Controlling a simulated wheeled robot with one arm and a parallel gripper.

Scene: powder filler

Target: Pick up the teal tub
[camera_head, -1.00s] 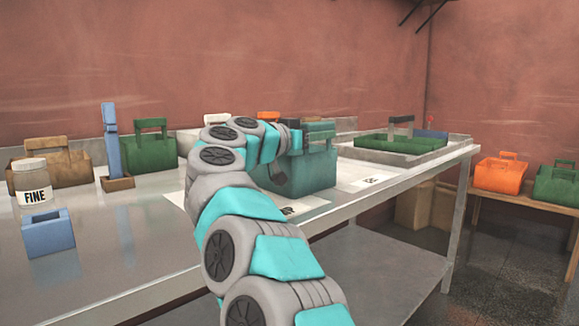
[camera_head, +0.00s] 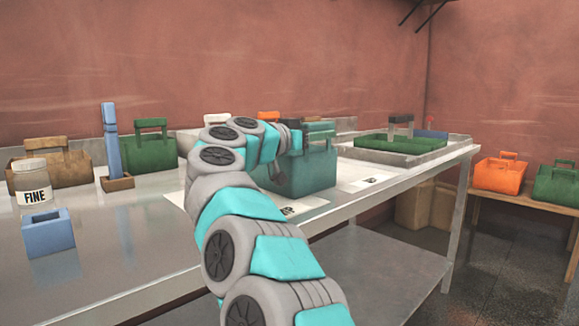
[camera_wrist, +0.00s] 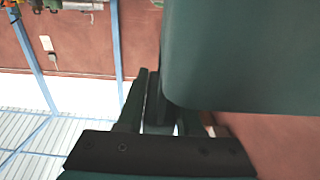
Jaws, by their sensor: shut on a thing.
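The teal tub (camera_head: 312,172) is at the front right of the metal table, over a white sheet. My gripper (camera_head: 299,137) is shut on it near the upright handle at its top. My arm hides the tub's left part. I cannot tell whether its base touches the sheet. In the wrist view the tub (camera_wrist: 240,55) shows as a large dark teal face filling the upper right, close to the fingers of my gripper (camera_wrist: 152,105).
A blue box (camera_head: 48,240), a FINE jar (camera_head: 31,182), a brown caddy (camera_head: 70,168) and a green caddy (camera_head: 152,152) stand at left. A grey tray (camera_head: 455,145) holds a green caddy at back right. Orange (camera_head: 498,176) and green tubs (camera_head: 556,186) stand on a side bench.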

